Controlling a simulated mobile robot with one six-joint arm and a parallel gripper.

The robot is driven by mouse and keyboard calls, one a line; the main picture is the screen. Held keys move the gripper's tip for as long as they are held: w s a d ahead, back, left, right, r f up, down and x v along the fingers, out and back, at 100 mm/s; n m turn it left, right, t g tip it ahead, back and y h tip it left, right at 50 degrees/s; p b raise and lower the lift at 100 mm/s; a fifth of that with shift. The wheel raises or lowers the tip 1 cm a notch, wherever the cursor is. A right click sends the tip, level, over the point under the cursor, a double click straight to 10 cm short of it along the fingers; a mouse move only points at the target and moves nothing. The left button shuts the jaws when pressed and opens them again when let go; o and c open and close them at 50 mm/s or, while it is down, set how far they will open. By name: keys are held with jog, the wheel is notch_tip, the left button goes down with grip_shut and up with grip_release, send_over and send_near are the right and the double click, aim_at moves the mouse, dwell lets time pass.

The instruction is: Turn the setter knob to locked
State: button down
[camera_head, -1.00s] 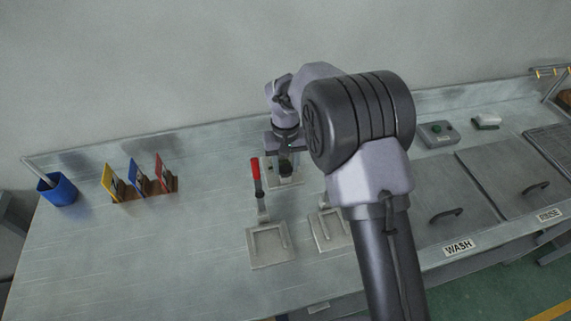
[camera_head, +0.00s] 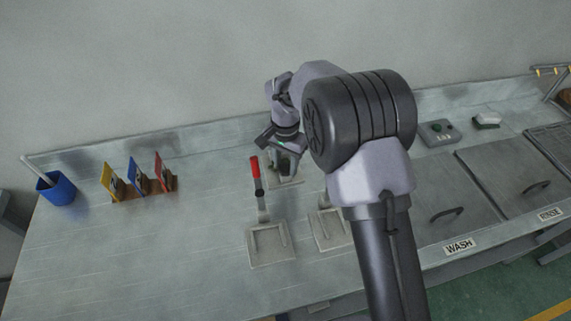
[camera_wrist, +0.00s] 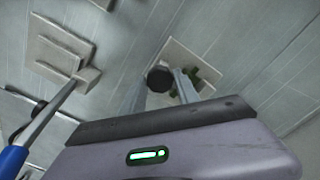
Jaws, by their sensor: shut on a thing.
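The setter knob (camera_wrist: 160,77) is a dark round knob in the wrist view, over a pale square base plate (camera_wrist: 207,72). My gripper (camera_wrist: 163,88) has one finger on each side of the knob and is shut on it. In the head view my gripper (camera_head: 285,163) points down at the pale base plate (camera_head: 292,181) behind the red-handled lever. The knob is mostly hidden there by the gripper. I cannot read any lock marking. Green bits show beside the right finger in the wrist view.
A red-handled lever (camera_head: 256,178) stands close to the left of my gripper. A blue handle (camera_wrist: 14,161) shows at lower left in the wrist view. Coloured cards in a wooden rack (camera_head: 145,190) and a blue cup (camera_head: 60,190) stand left. The bench between is clear.

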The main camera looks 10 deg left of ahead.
aim_at(286, 167)
dwell(0.4)
jog(key=c, duration=0.9)
grip_release()
notch_tip(286, 167, up, 18)
jog(key=p, duration=0.5)
jog(key=shift+f, duration=0.25)
